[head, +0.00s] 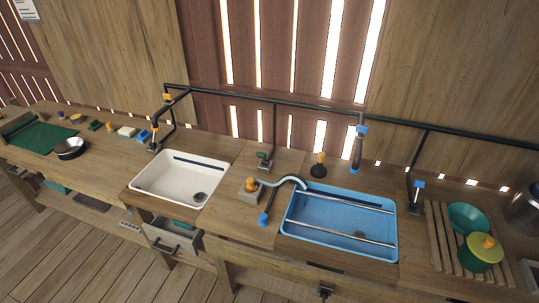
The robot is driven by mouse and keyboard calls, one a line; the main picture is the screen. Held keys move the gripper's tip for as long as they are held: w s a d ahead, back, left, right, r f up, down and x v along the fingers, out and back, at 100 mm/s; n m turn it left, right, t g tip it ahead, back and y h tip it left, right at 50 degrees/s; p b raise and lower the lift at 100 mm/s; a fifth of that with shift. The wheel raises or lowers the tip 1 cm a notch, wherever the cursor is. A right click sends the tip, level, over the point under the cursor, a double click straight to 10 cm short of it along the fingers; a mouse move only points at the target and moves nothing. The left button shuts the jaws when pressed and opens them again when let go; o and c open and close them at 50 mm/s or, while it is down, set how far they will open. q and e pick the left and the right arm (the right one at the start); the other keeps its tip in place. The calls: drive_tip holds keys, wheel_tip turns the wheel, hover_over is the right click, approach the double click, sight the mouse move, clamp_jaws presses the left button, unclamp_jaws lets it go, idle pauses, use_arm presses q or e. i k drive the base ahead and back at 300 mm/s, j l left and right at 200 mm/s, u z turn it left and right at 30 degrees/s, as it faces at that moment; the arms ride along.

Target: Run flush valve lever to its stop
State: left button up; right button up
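Several fittings have handles, and I cannot tell for sure which one is the flush valve lever. A dark lever with a blue end (264,218) lies on the counter between the two sinks. A small dark valve with a green top (264,158) is below a vertical pipe. A blue-topped upright handle (418,186) stands right of the blue sink. Neither of my grippers is in view.
The wooden counter holds a white sink (150,185) and a blue sink (335,238) with bars across it. A black pipe (300,104) runs along the back. A drawer (165,246) stands open below.

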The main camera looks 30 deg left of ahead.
sight(263, 156)
drive_tip(key=u, duration=1.25)
